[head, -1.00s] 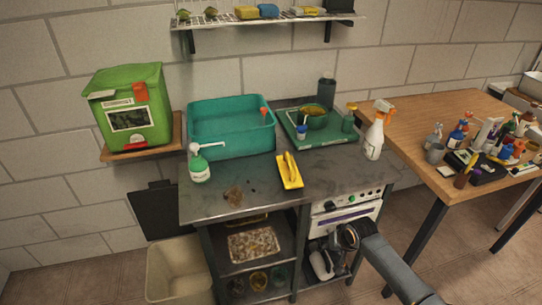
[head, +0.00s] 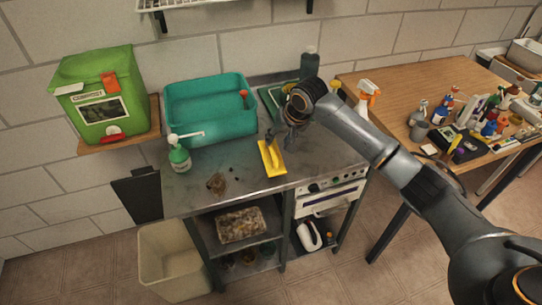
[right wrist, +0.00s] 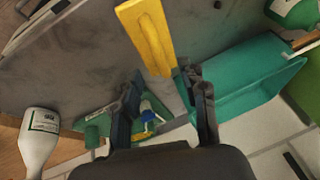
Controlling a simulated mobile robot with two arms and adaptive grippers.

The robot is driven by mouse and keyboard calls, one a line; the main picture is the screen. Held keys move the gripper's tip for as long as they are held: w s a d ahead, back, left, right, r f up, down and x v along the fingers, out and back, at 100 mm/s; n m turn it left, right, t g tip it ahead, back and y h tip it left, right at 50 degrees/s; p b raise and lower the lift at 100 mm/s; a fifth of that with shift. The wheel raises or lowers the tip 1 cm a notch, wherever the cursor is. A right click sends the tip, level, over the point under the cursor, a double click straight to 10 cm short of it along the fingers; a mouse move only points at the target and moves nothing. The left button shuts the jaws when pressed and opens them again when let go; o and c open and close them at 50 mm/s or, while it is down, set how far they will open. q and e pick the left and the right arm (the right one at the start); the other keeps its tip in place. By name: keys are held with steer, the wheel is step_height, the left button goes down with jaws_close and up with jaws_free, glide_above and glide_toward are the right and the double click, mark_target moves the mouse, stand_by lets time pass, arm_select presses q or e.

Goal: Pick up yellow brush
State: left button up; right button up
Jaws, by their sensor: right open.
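The yellow brush (head: 272,160) lies on the grey worktop, right of the teal basin. In the right wrist view the brush (right wrist: 148,35) runs from the top edge down towards the space between my fingers. My right gripper (head: 281,141) is over the far end of the brush in the head view and hides part of it. In the right wrist view its two fingers (right wrist: 164,100) are apart with nothing gripped. I cannot tell whether a finger touches the brush. My left gripper is in neither view.
The teal basin (head: 210,110) stands behind the brush. A green-white pump bottle (head: 179,157) and a brown clump (head: 216,183) are to the left. A white spray bottle (head: 366,98) stands behind my right arm. The front worktop is mostly clear.

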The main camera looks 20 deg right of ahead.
mark_target(273, 148)
steer(key=shift+w+f, duration=0.35)
steer(key=shift+f, duration=0.3)
steer(key=shift+w+a+f+p, duration=0.1)
steer(key=shift+f+p, duration=0.15)
steer(key=shift+p, duration=0.05)
steer(key=p+x, duration=0.1)
steer(key=x, duration=0.2)
steer(key=shift+w+f, duration=0.1)
steer(key=shift+f, duration=0.05)
steer(key=shift+w+a+f, duration=0.1)
steer(key=shift+w+f, duration=0.15)
steer(key=shift+f, duration=0.3)
jaws_close()
steer(key=shift+r, duration=0.1)
